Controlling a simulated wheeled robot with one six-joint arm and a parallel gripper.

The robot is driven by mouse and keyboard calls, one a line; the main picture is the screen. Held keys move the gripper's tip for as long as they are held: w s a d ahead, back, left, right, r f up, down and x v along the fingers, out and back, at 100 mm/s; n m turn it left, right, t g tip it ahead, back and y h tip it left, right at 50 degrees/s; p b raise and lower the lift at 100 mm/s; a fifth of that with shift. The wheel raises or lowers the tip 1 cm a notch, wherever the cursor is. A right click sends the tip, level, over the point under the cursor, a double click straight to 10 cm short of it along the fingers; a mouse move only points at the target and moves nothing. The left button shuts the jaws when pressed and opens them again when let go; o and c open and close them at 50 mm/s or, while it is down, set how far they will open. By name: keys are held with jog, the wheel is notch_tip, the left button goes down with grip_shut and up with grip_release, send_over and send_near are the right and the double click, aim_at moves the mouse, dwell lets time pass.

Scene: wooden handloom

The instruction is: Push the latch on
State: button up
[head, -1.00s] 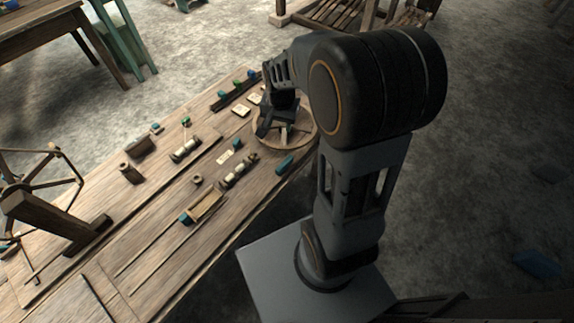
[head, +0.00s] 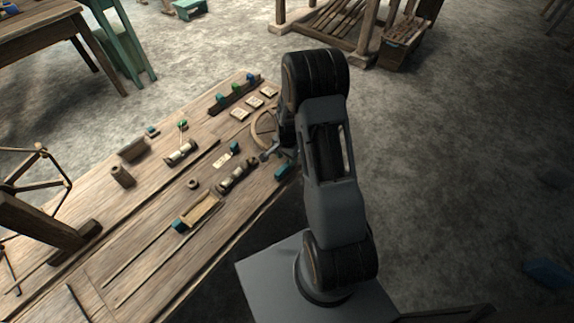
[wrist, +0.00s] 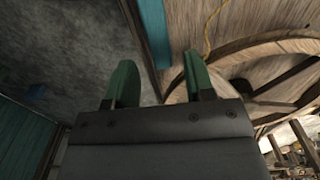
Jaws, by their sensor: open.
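I cannot tell for sure which part is the latch. A small teal block (head: 284,171) lies at the bench's right edge, just below my gripper in the head view. A teal strip (wrist: 154,28) runs beside the wooden surface in the wrist view, beyond the fingertips; I cannot tell if it is the same piece. My gripper (head: 268,153) is low over the bench edge, partly hidden by my arm. In the wrist view my gripper (wrist: 160,78) shows two green fingers apart with nothing between them.
A round wooden wheel (head: 260,128) lies close to the gripper and fills the right of the wrist view (wrist: 270,50). A bobbin holder (head: 236,177), a small teal block (head: 234,147) and a tray (head: 203,210) stand on the bench (head: 150,240). Open floor lies to the right.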

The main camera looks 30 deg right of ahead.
aim_at(287, 164)
jog(key=shift+f, duration=2.35)
grip_shut()
